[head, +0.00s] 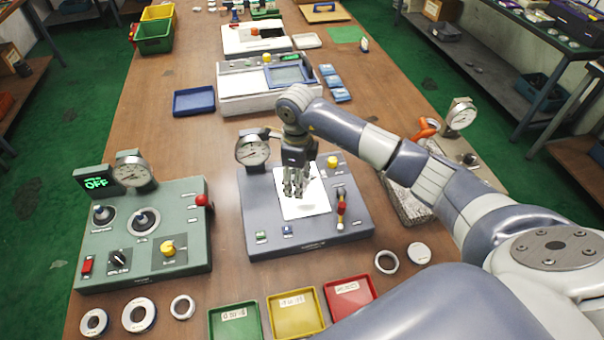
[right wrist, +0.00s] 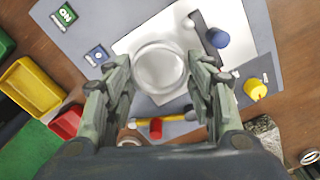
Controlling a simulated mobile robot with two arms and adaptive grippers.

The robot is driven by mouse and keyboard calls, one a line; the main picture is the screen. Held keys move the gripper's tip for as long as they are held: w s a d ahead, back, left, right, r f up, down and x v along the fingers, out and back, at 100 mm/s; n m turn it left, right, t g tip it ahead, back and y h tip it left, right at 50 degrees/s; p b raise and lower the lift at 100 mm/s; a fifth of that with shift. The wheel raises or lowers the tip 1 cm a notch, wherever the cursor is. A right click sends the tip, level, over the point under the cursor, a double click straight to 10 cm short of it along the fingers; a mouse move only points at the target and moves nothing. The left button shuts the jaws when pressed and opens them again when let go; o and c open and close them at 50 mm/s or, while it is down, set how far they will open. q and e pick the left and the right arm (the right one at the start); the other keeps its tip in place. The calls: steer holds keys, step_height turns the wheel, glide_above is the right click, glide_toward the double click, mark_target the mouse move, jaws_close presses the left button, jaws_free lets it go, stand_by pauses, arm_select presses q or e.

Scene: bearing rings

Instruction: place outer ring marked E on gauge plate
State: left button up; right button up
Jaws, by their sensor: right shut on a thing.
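My right gripper (head: 297,190) points down over the white plate (head: 313,203) on the grey gauge device. In the right wrist view, its two fingers (right wrist: 162,82) are shut on a pale ring (right wrist: 160,67), gripped at opposite sides. The ring is above or on the white plate (right wrist: 130,45); I cannot tell whether they touch. No letter can be read on the ring. In the head view the fingers mostly hide it. My left gripper is not in view.
More rings (head: 139,315) lie at the front left, and another ring (head: 386,261) lies beside a pale disc (head: 419,252) at right. Green (head: 234,322), yellow (head: 296,313) and red (head: 350,299) trays stand in front. A dial gauge (head: 252,150) and a red-handled lever (head: 341,207) flank the plate.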

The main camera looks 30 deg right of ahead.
steer(key=shift+d+f+m, duration=0.55)
steer(key=shift+d+m, duration=0.1)
steer(key=shift+m, duration=0.55)
steer(key=shift+d+f, duration=0.1)
steer(key=shift+f, duration=0.15)
step_height(320, 180, down, 4)
steer(key=shift+r+m+b, duration=0.25)
steer(key=shift+m+b, duration=0.05)
steer(key=shift+b, duration=0.65)
steer(key=shift+f, duration=0.25)
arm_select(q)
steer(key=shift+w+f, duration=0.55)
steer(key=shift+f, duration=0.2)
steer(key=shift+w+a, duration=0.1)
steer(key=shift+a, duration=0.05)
